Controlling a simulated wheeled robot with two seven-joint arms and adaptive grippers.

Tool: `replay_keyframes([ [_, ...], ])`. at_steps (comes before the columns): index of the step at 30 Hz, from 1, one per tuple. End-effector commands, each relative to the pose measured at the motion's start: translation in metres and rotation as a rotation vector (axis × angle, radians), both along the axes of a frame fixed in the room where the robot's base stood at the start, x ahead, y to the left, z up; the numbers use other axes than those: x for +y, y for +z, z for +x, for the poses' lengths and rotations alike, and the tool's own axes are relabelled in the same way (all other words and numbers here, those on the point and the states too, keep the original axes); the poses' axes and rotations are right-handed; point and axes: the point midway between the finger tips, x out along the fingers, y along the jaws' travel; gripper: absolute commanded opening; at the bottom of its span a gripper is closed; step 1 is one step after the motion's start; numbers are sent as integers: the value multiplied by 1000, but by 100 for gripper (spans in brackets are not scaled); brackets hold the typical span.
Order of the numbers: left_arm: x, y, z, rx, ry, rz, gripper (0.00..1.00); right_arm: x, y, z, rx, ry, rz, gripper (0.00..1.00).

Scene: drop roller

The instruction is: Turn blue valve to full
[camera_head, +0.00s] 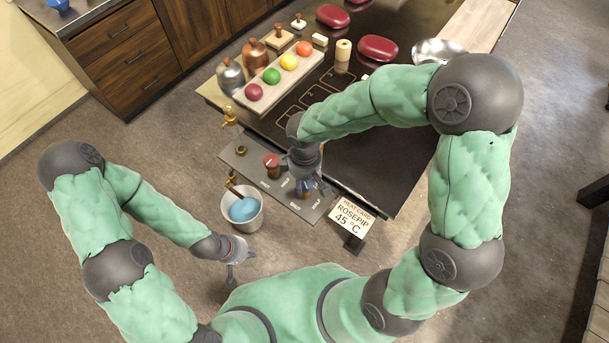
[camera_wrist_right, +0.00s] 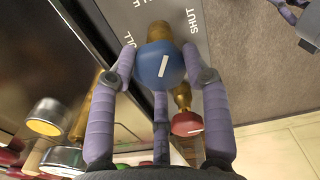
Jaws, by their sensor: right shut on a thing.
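The blue valve (camera_wrist_right: 150,72) is a round blue knob with a white pointer mark, on a brass stem. In the right wrist view, my right gripper (camera_wrist_right: 159,58) has its fingers on both sides of this knob and is shut on it. The white mark runs nearly upright in that view, tilted slightly. A SHUT label lies up and right of the knob, and partly hidden lettering lies at left. In the head view my right gripper (camera_head: 304,184) mostly hides the blue valve. My left gripper (camera_head: 236,268) hangs away from the panel; its finger opening is unclear.
The red valve (camera_head: 271,160) stands left of the blue one on the grey panel (camera_head: 245,165). A bucket (camera_head: 243,211) of blue liquid stands by the panel. A card (camera_head: 352,215) reads ROSEPIP 45 °C. A tray (camera_head: 305,64) with coloured balls lies on the counter.

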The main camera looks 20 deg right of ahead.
Motion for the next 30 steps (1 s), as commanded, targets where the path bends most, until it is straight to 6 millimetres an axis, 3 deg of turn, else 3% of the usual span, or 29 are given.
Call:
replay_keyframes([
  [30,0,81,0,0,0,0,0,0,3,-1,4,964,2,16],
])
